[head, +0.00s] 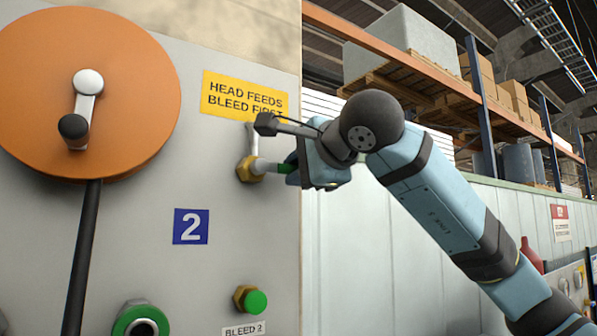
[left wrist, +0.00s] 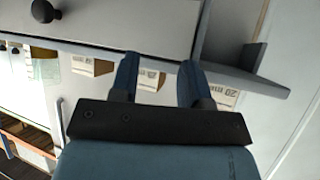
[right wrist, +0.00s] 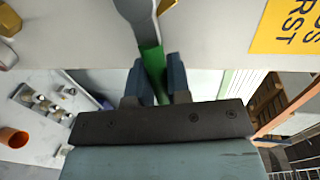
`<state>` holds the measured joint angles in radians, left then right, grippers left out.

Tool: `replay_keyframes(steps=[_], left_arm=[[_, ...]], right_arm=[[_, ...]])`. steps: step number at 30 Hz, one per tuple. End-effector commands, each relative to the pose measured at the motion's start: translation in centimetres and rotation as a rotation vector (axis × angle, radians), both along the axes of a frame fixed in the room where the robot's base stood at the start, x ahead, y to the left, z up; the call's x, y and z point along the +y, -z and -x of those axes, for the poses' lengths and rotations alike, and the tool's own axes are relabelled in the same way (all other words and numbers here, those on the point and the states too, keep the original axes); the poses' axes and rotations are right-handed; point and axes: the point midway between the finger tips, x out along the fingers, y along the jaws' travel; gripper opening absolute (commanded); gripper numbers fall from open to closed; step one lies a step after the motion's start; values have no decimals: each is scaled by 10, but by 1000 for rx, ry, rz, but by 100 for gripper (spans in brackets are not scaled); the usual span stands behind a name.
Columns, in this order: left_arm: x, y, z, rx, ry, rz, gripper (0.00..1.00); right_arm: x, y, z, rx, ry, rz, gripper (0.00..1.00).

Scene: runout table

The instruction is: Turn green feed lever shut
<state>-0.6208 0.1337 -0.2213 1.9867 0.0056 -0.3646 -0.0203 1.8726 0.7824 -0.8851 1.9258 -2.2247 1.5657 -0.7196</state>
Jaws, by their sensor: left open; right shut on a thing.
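The green feed lever (head: 283,168) sticks out to the right from a brass valve fitting (head: 248,170) on the grey panel, below the yellow sign. Its metal shank and green grip (right wrist: 153,66) also show in the right wrist view. My right gripper (right wrist: 160,80) is shut on the green grip, one finger on each side. In the head view my right gripper (head: 292,172) is at the lever's outer end, and the wrist partly hides it. My left gripper (left wrist: 160,75) is open with nothing between its fingers; it is not in the head view.
An orange disc with a crank (head: 130,100) and a black rod stand left on the panel. A yellow sign (head: 245,95), a blue "2" plate (head: 190,227) and a green-capped bleed fitting (head: 250,300) surround the valve. A grey ledge (left wrist: 245,80) is near my left gripper.

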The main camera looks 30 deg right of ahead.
Motion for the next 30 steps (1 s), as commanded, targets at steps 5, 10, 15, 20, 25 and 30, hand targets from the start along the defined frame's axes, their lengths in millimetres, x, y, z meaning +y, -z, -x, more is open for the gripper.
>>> replay_keyframes(steps=[5,10,15,20,25,30], left_arm=[[0,0,0,0,-1,1,43],[0,0,0,1,-1,1,43],[0,0,0,1,-1,1,43],[0,0,0,1,-1,1,43],[0,3,0,1,-1,1,43],[-1,12,0,3,0,3,43]], right_arm=[[0,-1,0,-2,0,6,0],[0,-1,0,-3,0,6,0],[0,-1,0,-2,0,5,43],[0,-1,0,-2,0,4,43],[0,-1,5,-2,-1,4,43],[-2,-4,30,-5,0,5,43]])
